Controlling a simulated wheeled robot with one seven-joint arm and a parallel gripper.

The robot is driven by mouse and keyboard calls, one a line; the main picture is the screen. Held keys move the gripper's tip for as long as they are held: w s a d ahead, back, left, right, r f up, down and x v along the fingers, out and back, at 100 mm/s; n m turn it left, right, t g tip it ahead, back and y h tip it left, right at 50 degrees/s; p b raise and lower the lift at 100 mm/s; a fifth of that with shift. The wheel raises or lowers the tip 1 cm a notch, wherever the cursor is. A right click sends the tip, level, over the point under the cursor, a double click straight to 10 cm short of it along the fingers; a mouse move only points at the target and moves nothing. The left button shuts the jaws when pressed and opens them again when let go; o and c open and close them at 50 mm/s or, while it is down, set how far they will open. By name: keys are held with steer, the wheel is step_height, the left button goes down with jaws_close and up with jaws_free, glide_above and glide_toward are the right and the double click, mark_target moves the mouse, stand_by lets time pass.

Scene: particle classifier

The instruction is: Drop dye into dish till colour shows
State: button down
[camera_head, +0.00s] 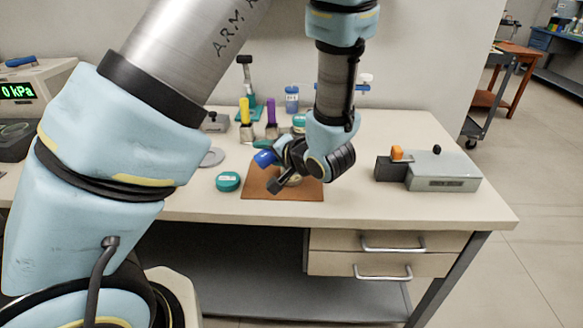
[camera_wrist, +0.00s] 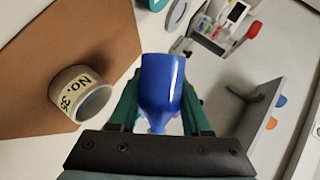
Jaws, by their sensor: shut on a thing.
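My gripper (camera_wrist: 160,88) is shut on a blue bottle (camera_wrist: 162,75), its green fingers on either side. The bottle narrows toward the bottom of the wrist view. In the head view the blue bottle (camera_head: 265,158) shows left of my dark wrist, above the brown mat. A small pale round dish (camera_wrist: 82,93) marked "No." with a number stands on the brown mat (camera_wrist: 60,40), left of the bottle and apart from it in the wrist view. In the head view my gripper mostly hides the dish. Its contents are not visible, and I see no drop.
A teal lid (camera_head: 228,181) and a clear flat dish (camera_head: 212,157) lie left of the mat. Yellow and purple items and a blue-topped jar (camera_head: 292,98) stand behind. A grey device (camera_head: 430,170) with an orange part is at right. The front table strip is clear.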

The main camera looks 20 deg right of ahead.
steer(key=shift+a+f+m+y+b, duration=0.2)
steer(key=shift+f+m+y+b, duration=0.15)
steer(key=shift+m+y, duration=0.2)
stand_by(2.4)
steer(key=shift+a+f+m+t+y+p, duration=0.15)
steer(key=shift+m+y+p, duration=0.2)
steer(key=shift+p, duration=0.7)
steer(key=shift+d+f+m+t+y+p, duration=0.15)
steer(key=shift+m+p, duration=0.25)
steer(key=shift+p, duration=0.65)
stand_by(0.9)
